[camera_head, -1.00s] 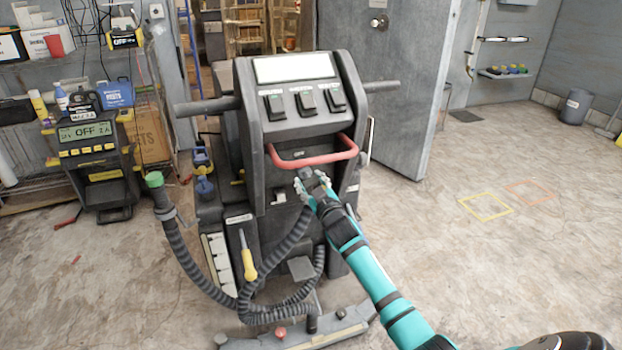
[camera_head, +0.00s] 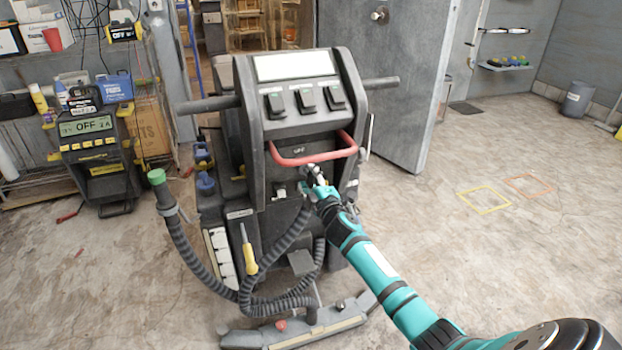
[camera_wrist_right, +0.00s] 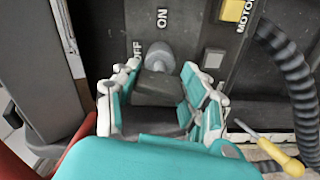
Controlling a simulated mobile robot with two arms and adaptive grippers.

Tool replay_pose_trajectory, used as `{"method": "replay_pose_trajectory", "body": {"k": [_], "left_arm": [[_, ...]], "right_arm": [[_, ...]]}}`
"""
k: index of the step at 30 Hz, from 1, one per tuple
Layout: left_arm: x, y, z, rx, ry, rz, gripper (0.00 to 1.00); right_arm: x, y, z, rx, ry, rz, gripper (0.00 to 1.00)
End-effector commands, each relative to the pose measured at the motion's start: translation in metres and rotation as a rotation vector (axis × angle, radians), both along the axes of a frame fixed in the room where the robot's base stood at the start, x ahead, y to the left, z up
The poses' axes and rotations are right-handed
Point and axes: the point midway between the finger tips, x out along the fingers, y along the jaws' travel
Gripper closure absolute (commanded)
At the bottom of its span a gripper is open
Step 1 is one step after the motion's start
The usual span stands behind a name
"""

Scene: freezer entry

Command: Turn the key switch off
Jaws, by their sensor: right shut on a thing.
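The key switch (camera_wrist_right: 158,62) shows in the right wrist view as a grey round boss with a dark grip, beside the printed words OFF and ON. It is on the front panel of the dark floor machine (camera_head: 300,110), below the red handle (camera_head: 312,156). My right gripper (camera_wrist_right: 160,92) has its teal and white fingers on both sides of the dark grip and is shut on it. In the head view the right gripper (camera_head: 316,182) is at the panel under the red handle and hides most of the switch. My left gripper is not in view.
A ribbed hose (camera_head: 190,262) hangs at the machine's front left, and a yellow-handled screwdriver (camera_head: 249,258) is near it. A charger reading OFF (camera_head: 95,150) stands at the left shelf. Open concrete floor (camera_head: 440,240) lies to the right.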

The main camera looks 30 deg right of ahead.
Motion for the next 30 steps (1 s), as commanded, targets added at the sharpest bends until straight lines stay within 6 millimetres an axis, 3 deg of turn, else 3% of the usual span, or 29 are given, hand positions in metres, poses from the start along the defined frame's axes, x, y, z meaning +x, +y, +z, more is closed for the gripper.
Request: {"method": "replay_pose_trajectory", "body": {"k": [12,30], "left_arm": [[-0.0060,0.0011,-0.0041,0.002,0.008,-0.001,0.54],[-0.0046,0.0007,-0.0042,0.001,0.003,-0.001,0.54]], "right_arm": [[-0.0001,0.0007,-0.0014,-0.202,0.051,0.001,0.89],[-0.0003,0.0006,-0.0018,-0.239,0.061,0.001,0.89]]}}
